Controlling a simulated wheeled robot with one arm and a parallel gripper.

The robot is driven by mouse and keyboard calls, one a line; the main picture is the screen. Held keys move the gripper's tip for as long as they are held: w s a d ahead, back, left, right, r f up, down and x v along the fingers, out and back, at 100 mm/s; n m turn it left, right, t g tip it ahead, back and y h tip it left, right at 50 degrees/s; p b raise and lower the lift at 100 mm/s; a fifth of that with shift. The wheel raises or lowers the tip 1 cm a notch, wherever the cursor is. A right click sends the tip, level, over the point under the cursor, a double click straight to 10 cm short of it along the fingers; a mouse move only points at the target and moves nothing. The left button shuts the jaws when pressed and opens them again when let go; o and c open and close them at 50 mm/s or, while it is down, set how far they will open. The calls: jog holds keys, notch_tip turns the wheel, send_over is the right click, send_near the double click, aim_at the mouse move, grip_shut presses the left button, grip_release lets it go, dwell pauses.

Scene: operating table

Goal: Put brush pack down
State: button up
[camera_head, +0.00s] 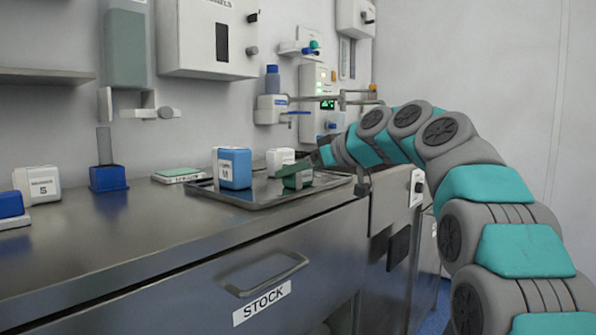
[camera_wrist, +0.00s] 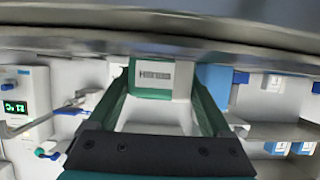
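The brush pack is a white and green block with a printed label, between the fingertips of my gripper (camera_wrist: 162,72) in the wrist view. I take it to be the brush pack (camera_wrist: 153,78); its label is too blurred to read fully. In the head view my gripper (camera_head: 309,167) reaches down from the right over the right part of a metal tray (camera_head: 262,199). The fingers close on both sides of the pack.
A flat green and white pack (camera_head: 178,175) lies left of the tray. Wall devices stand close behind.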

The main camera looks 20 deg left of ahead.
jog(key=shift+o, duration=1.1)
jog(key=shift+r, duration=0.2)
jog(key=v, duration=1.2)
jog(key=s+d+f+m+g+h, duration=0.1)
jog(key=s+d+f+m+h, duration=0.25)
jog(key=f, duration=0.55)
jog(key=s+d+f+m+g+h, duration=0.1)
jog(key=s+d+f+m, duration=0.1)
jog(key=s+d+f, duration=0.45)
jog(key=s+d+f+m+g+h, duration=0.1)
jog(key=s+d+f+m+h, duration=0.3)
jog(key=f, duration=0.7)
jog(key=s+d+f+m+g+h, duration=0.1)
jog(key=s+d+f, duration=0.3)
jog(key=s+f, duration=0.2)
jog(key=s+d+f+m+g+h, duration=0.1)
jog(key=s+d+f, duration=0.4)
jog(key=s, duration=0.6)
jog(key=s+d+f+m+g+h, duration=0.1)
jog(key=s+d+f, duration=0.3)
jog(key=s+f, duration=0.4)
jog(key=shift+s+d+f+m+g+h, duration=0.15)
jog(key=shift+s+d+m+g+h, duration=0.3)
jog(key=shift+s, duration=0.3)
